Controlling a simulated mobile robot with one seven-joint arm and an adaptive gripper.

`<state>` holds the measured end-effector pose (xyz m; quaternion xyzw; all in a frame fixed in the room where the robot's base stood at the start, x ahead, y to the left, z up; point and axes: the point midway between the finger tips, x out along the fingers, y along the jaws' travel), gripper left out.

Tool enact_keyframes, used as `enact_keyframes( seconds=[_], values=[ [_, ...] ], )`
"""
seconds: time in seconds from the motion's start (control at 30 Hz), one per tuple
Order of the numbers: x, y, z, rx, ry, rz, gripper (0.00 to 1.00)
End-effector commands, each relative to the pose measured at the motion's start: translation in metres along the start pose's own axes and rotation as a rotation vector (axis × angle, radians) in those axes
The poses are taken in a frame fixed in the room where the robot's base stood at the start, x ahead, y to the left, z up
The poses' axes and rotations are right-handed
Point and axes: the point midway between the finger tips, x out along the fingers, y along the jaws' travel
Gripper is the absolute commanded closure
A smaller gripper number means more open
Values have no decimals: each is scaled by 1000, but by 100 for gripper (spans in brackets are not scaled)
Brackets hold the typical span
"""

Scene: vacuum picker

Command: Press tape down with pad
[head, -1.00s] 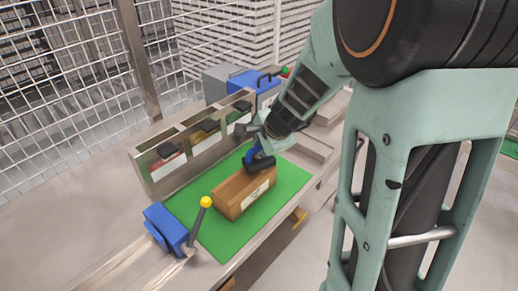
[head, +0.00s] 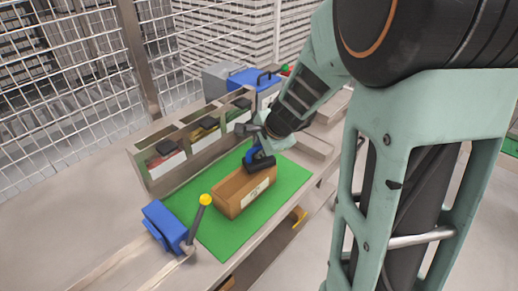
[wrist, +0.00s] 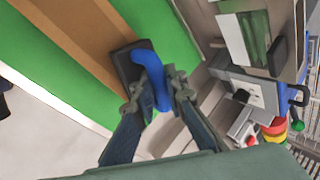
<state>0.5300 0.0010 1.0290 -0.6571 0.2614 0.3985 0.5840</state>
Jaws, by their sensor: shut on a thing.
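A brown cardboard box (head: 236,192) with a pale label on its side stands on a green mat (head: 217,237). A lighter tape strip (wrist: 72,25) runs along the box top in the wrist view. My gripper (head: 255,150) is shut on the blue handle (wrist: 152,72) of a dark pad (wrist: 126,62). The pad is at the box's far right end, over the end of the strip. The gripper hides part of the pad, and I cannot tell whether its whole face touches the box.
A blue clamp-like device (head: 165,227) with a yellow-knobbed lever (head: 205,200) stands at the mat's near left. A row of bins (head: 167,167) lines the back of the bench. A blue toolbox (head: 250,80) is behind, and a wire fence beyond.

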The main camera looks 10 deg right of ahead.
Motion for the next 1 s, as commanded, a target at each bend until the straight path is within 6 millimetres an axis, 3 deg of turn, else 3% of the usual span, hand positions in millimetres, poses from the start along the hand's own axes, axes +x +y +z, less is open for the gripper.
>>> enact_keyframes(
  seconds=[0.33,0.8,1.0],
  values=[
    [-2,-2,0,0,0,0,100],
    [-36,-25,0,0,0,0,100],
    [-38,-26,0,0,0,0,100]
  ],
)
